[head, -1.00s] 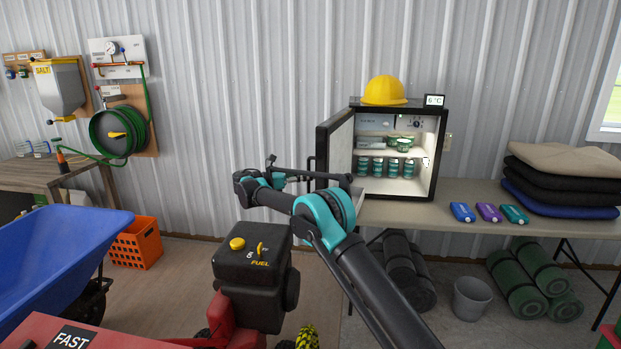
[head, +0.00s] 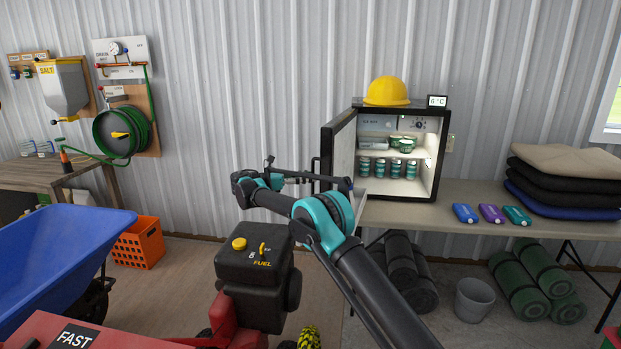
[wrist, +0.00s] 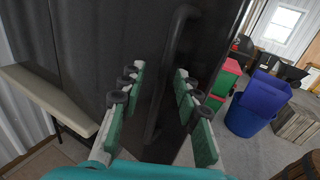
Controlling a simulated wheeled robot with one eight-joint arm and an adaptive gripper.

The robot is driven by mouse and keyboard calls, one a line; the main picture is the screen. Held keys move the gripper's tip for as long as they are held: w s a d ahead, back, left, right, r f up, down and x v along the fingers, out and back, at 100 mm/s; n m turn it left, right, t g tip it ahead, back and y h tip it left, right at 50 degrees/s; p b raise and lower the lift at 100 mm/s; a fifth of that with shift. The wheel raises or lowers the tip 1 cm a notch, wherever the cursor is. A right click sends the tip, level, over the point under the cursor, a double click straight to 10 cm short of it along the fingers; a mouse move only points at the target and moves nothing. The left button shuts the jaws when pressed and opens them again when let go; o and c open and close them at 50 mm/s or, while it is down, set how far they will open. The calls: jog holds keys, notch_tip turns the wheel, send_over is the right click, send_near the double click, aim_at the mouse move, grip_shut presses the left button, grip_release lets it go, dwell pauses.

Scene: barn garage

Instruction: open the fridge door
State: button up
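The small black fridge (head: 432,160) stands on the table with its door (head: 343,150) swung wide open to the left. Its lit white inside shows cans and tubs on shelves. In the wrist view the dark outer face of the door (wrist: 75,40) fills much of the picture, with its long black bar handle (wrist: 168,70) upright. My gripper (wrist: 160,95) has its two teal-padded fingers apart, one on each side of the handle. I cannot tell whether either finger touches it. In the head view my gripper (head: 315,180) is beside the door's left edge.
A yellow hard hat (head: 387,91) and a temperature display (head: 437,101) sit on the fridge. Folded blankets (head: 565,178) and small coloured packs (head: 491,213) lie on the table (head: 400,216).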

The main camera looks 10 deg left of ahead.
jog(key=v, duration=1)
jog(key=shift+s+a, duration=0.2)
jog(key=shift+a, duration=0.1)
